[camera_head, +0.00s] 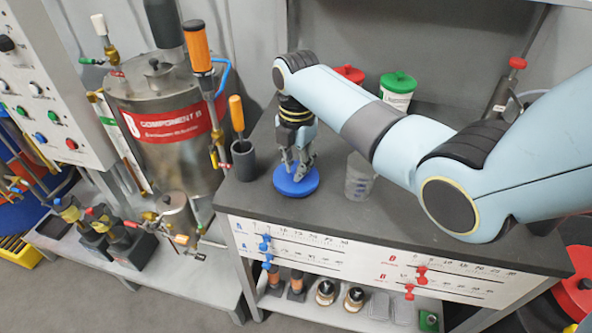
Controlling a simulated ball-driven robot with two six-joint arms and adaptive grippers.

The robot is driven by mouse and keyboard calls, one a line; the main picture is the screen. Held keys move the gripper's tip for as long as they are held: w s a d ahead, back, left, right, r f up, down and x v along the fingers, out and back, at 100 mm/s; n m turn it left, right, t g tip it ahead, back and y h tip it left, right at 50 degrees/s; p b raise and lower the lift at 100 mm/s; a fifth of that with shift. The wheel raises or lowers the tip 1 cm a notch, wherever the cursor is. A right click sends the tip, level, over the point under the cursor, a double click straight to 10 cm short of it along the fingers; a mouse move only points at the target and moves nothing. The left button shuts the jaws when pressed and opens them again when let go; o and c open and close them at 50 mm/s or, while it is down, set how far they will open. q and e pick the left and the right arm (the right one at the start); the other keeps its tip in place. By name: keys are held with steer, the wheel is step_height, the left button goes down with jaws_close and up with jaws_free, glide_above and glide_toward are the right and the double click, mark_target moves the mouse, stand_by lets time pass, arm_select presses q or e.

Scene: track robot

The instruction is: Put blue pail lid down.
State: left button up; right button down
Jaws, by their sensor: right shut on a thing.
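The blue pail lid (297,186) is a round blue disc over the dark table top, left of the middle of the view. My right gripper (294,165) points down from above and is shut on the top of the lid. The lid looks level and very close to the table surface. I cannot tell whether it touches the table. My left gripper is not in view.
A dark cup with an orange-handled tool (243,160) stands left of the lid. A clear beaker (359,177) stands to its right, beside my arm. A white pail with a green lid (398,89) and a red lid (350,73) are behind my arm. Dark table top (262,202) is bare in front.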

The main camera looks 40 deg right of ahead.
steer(key=shift+f, duration=1.1)
steer(key=c, duration=1.3)
jaws_free()
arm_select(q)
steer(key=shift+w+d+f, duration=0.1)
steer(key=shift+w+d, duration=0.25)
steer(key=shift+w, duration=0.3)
arm_select(e)
steer(key=shift+o, duration=0.2)
steer(key=shift+r, duration=0.45)
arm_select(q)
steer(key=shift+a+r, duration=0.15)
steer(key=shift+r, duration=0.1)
arm_select(e)
step_height(320, 180, up, 11)
steer(key=shift+r, duration=0.2)
